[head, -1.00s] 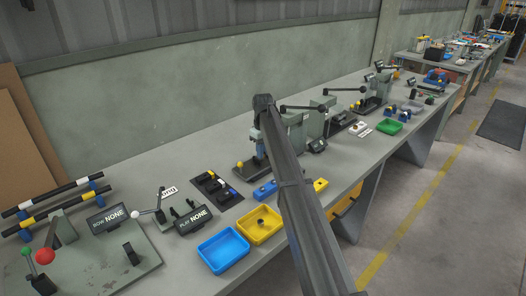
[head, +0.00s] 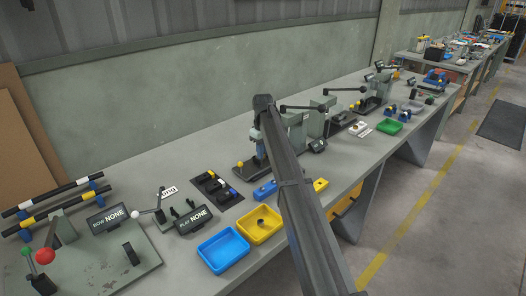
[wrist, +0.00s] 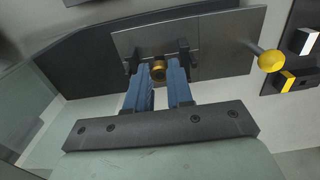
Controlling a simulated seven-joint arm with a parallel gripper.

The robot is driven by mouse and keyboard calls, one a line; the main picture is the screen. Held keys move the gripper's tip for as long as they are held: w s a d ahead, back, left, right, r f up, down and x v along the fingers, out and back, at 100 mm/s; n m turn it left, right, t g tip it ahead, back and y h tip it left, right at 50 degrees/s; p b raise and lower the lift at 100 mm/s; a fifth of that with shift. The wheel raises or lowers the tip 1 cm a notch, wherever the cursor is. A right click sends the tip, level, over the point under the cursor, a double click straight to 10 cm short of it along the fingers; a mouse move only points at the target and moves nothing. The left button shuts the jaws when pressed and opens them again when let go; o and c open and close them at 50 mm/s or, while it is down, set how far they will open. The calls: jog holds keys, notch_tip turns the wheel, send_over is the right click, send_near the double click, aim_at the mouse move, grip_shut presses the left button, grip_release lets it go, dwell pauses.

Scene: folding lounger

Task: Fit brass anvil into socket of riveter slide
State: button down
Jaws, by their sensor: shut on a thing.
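My gripper (wrist: 160,82) has two blue fingers shut on the brass anvil (wrist: 158,69), a small round brass piece with a dark centre. In the head view my gripper (head: 261,150) shows as a bit of blue beside my arm, over the riveter base. In the wrist view, the anvil appears over the riveter's grey metal plate (wrist: 225,42), between two dark upright brackets. I cannot tell whether it touches anything there. The slide's socket cannot be made out. A yellow knob (wrist: 270,61) sits at the plate's right side; it also shows in the head view (head: 240,163).
A dark tray (head: 215,187) with small coloured pieces lies left of the riveter. A yellow bin (head: 245,237) and a blue bin (head: 222,262) stand at the front edge. Other presses with levers stand further along the bench.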

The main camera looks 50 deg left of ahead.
jog(key=shift+f, duration=0.95)
jog(key=c, duration=0.9)
grip_release()
notch_tip(320, 180, up, 14)
jog(key=shift+f, duration=0.1)
jog(key=shift+d, duration=0.1)
